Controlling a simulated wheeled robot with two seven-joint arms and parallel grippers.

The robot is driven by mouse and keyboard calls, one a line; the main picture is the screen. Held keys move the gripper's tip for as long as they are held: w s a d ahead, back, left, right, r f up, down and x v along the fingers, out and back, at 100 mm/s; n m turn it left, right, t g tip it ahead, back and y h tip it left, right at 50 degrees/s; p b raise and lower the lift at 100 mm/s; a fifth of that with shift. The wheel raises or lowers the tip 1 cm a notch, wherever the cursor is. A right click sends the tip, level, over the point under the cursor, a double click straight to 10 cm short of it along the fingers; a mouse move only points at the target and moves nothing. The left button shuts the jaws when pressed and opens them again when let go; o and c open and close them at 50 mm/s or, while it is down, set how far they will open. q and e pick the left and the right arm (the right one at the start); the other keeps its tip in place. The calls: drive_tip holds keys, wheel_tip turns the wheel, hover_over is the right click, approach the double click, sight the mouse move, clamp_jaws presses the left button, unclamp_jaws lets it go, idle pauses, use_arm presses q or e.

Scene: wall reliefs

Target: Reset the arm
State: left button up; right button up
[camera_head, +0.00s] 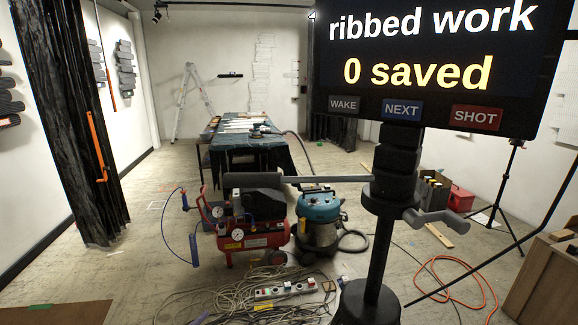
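A dark stand (375,260) rises at the right of centre, with a large screen (440,60) at its top. A grey horizontal arm (325,179) reaches from the stand's column to the left, about level. A thicker dark part (250,180) shows at its left end. A grey crank-like handle (432,219) sticks out to the right, lower on the column. The screen reads "ribbed work" and "0 saved", above a grey WAKE button (343,104), a blue NEXT button (402,110) and a red SHOT button (476,117). Neither of my grippers is in view.
A red compressor (240,240) and a teal-topped vacuum (320,215) stand behind the arm. Cables and a power strip (285,289) lie in front of them. An orange hose (465,290) lies to the right. A cloth-covered table (250,150) and a ladder (192,100) are farther back.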

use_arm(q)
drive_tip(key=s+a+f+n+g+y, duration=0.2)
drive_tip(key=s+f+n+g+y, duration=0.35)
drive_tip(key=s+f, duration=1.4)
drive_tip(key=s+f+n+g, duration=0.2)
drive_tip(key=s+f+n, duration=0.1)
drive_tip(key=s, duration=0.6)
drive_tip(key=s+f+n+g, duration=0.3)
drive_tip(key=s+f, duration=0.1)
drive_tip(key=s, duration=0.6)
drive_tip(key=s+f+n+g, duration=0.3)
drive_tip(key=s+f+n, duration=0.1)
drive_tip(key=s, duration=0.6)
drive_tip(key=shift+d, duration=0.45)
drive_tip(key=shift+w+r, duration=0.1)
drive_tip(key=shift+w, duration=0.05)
